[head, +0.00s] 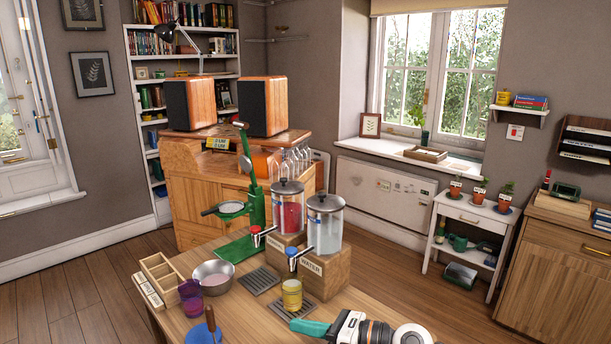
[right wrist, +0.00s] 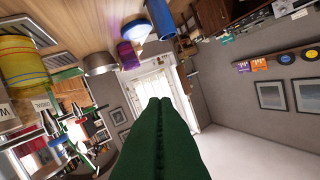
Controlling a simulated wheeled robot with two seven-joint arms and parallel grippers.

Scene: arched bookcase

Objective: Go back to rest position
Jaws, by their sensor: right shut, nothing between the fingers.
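My right gripper (head: 312,328) is at the front edge of the table in the head view, pointing left, with the arm coming in from the bottom right. Its teal-green fingers are together and hold nothing. In the right wrist view the shut fingers (right wrist: 158,135) fill the lower middle, with no object between them. The yellow striped glass (head: 292,295) stands on the table just behind the gripper, apart from it. My left gripper is not in view.
The wooden table (head: 345,300) holds a metal bowl (head: 213,276), a purple cup (head: 191,298), a blue item (head: 203,334), a wooden divided box (head: 160,271), two drink dispensers (head: 324,230) and a green press (head: 253,205). A wooden cabinet (head: 555,265) stands at the right.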

